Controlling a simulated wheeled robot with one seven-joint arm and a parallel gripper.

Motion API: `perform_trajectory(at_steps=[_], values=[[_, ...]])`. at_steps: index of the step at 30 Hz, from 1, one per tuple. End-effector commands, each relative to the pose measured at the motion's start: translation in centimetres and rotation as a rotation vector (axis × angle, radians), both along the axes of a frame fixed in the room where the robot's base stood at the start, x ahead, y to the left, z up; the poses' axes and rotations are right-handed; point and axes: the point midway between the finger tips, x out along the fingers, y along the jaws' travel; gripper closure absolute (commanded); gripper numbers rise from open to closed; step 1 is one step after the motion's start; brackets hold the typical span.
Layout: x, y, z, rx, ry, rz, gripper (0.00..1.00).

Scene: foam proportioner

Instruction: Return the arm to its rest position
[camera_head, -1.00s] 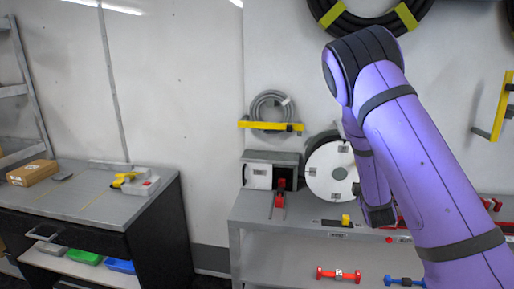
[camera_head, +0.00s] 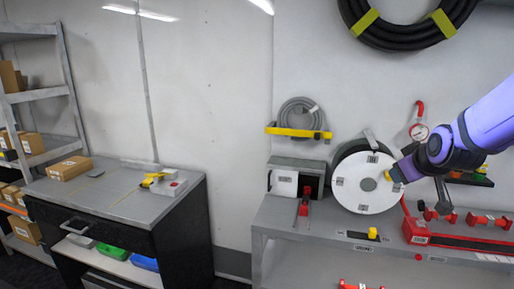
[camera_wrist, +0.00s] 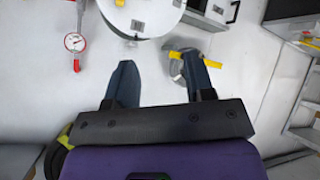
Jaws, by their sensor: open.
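My arm's purple link enters from the right edge in the head view, with its dark wrist in front of the wall and bench. My gripper (camera_wrist: 157,60) shows in the wrist view with its two dark fingers spread apart and nothing between them. In the head view the gripper end lies by the right side of the white disc (camera_head: 352,192), partly overlapping it; I cannot tell its exact distance from the disc.
A grey bench (camera_head: 300,225) holds the disc and a red case (camera_head: 425,235). A grey hose coil (camera_head: 298,112) on a yellow holder, a gauge (camera_head: 418,132) and a black hose (camera_head: 405,40) hang on the wall. A dark cabinet (camera_head: 180,235) stands left, with floor space between.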

Motion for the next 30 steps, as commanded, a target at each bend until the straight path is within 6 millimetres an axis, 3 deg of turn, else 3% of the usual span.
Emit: perform_trajectory(at_steps=[3,9,21,25,30], values=[[-3.3,1.2,2.2,0.087,0.047,-0.016,0.51],[-9.4,3.1,4.6,0.196,0.151,-0.053,0.51],[-22.3,5.7,7.2,0.296,0.345,-0.186,0.51],[-24.7,6.0,7.3,0.301,0.381,-0.224,0.51],[-25.8,6.1,7.3,0.304,0.398,-0.244,0.51]])
